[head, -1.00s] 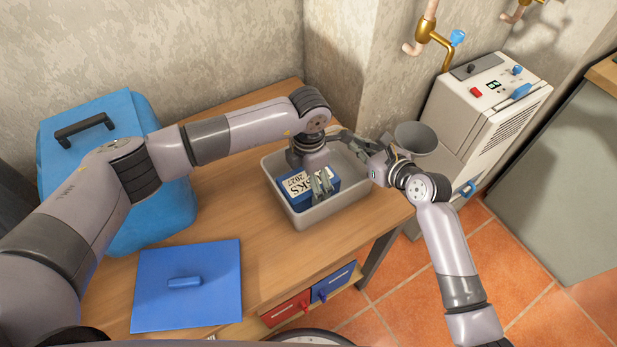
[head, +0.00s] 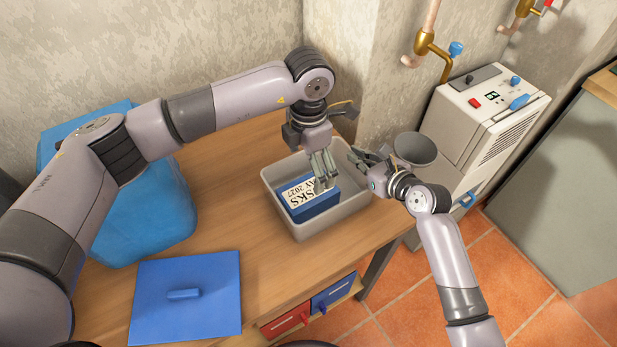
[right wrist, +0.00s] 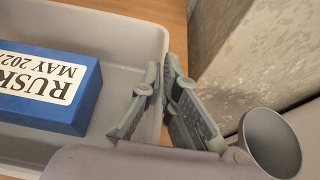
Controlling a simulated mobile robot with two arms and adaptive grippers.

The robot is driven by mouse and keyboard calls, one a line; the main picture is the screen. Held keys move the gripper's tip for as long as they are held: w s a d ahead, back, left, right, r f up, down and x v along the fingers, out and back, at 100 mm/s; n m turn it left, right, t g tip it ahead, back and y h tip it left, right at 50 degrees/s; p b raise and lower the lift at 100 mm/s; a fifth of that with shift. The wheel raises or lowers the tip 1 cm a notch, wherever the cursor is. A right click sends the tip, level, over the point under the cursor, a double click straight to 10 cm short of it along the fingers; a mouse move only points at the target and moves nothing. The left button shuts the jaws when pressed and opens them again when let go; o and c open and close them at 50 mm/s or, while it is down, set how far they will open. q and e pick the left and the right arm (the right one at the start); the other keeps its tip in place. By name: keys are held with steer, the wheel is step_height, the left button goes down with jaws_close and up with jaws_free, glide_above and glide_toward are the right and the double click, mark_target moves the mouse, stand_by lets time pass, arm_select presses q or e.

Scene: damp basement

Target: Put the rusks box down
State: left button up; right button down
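The rusks box (head: 300,201) is blue with a white label. It lies inside the grey tray (head: 352,205) on the wooden table. The right wrist view also shows the box (right wrist: 45,90), lying flat on the tray floor, with no finger on the part in view. My left gripper (head: 324,182) points down over the box's far right end, its fingers apart. It covers part of the box in the head view. My right gripper (head: 354,154) is at the tray's right rim, apart from the box.
A grey cup-like vessel (head: 415,150) stands right of the tray. A blue lidded container (head: 150,215) and a flat blue lid (head: 190,275) are on the left of the table. A white machine (head: 485,120) stands beyond the table's right end. The wooden table (head: 235,165) is clear behind the tray.

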arm_select(q)
step_height(320, 180, up, 2)
steer(key=shift+r, duration=0.2)
arm_select(e)
steer(key=c, duration=1.7)
jaws_free()
steer(key=v, duration=1.2)
